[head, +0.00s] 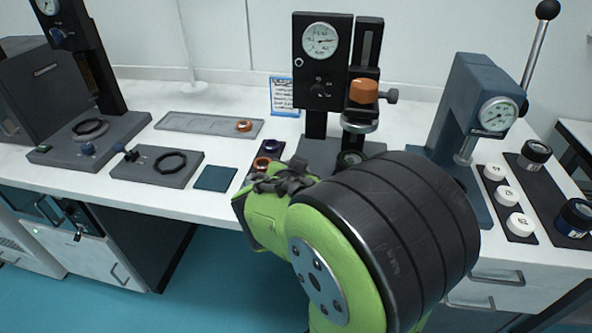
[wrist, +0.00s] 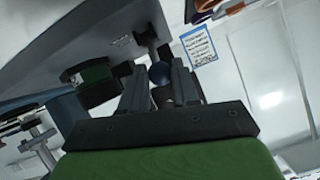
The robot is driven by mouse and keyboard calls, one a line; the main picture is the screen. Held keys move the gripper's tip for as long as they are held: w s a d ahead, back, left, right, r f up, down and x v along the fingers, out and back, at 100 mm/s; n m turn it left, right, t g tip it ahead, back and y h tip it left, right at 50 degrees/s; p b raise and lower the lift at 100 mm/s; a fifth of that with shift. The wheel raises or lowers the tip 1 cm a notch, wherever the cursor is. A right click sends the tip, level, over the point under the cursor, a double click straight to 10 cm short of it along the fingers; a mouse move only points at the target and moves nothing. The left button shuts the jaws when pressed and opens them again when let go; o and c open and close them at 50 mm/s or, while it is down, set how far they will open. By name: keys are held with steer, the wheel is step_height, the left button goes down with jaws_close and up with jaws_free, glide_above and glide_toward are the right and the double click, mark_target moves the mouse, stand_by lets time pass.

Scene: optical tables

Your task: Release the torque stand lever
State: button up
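A black stand with a dial gauge and an orange knob, which looks like the torque stand (head: 321,90), stands at the middle of the bench in the head view. Its lower front is hidden behind my arm. In the wrist view, my gripper (wrist: 160,80) has its two dark fingers apart. A dark blue ball (wrist: 160,73), probably the lever's end, shows between the fingertips. I cannot tell whether the fingers touch it. In the head view, my gripper and this ball are hidden behind my green and black arm.
A blue press (head: 462,110) with a dial and a long black-balled handle stands to the right. White round pieces (head: 507,196) and dark jars (head: 535,153) lie beside it. A grey tray (head: 190,123), a dark green mat (head: 215,178) and a small sign (head: 284,97) are left of the stand.

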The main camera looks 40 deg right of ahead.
steer(key=o, duration=0.4)
steer(key=p+v, duration=0.1)
steer(key=v, duration=1.5)
steer(key=shift+f, duration=0.1)
